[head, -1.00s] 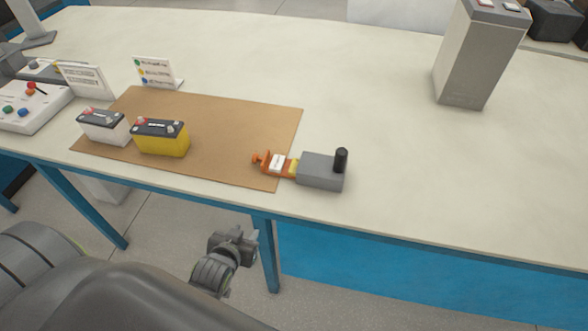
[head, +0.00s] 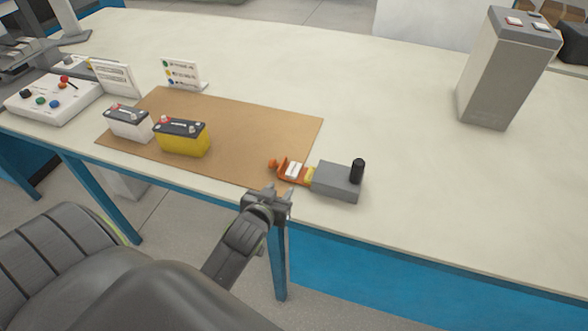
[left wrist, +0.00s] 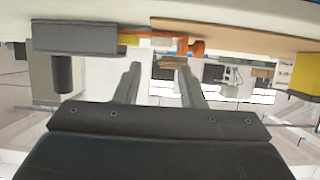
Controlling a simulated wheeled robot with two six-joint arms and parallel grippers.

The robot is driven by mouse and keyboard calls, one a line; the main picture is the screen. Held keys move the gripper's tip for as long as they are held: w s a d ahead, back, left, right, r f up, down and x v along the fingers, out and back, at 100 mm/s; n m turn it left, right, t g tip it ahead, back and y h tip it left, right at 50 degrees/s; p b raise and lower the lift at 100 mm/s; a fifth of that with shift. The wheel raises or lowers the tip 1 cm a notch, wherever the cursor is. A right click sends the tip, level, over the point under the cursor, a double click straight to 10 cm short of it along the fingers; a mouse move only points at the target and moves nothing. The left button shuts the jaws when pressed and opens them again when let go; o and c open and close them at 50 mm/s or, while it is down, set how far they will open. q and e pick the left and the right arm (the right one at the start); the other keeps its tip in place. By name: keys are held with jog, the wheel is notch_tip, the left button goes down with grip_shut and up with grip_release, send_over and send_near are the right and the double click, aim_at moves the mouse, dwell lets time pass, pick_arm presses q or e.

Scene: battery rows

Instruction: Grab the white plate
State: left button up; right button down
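A small white plate (head: 293,169) sits in an orange holder (head: 284,176) joined by a yellow piece to a grey block (head: 336,181) with a black knob, near the table's front edge. My left gripper (head: 281,191) is in front of that edge, just short of the holder and apart from the plate. In the left wrist view my left gripper (left wrist: 158,75) has its two fingers spread with nothing between them. The orange holder (left wrist: 196,47) shows beyond the fingertips there; I cannot clearly make out the plate. My right gripper is out of view.
A brown mat (head: 250,140) holds a white battery (head: 128,124) and a yellow battery (head: 181,138). A control box (head: 52,101) and sign cards stand at the left. A tall grey battery (head: 505,75) stands at the right. The table's middle (head: 390,110) is clear.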

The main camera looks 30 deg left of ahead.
aim_at(290, 175)
pick_arm(q)
jog(key=shift+p+x, duration=0.45)
jog(key=shift+x, duration=3.7)
jog(key=shift+a+r, duration=0.1)
jog(key=shift+c, duration=0.5)
jog(key=c, duration=0.5)
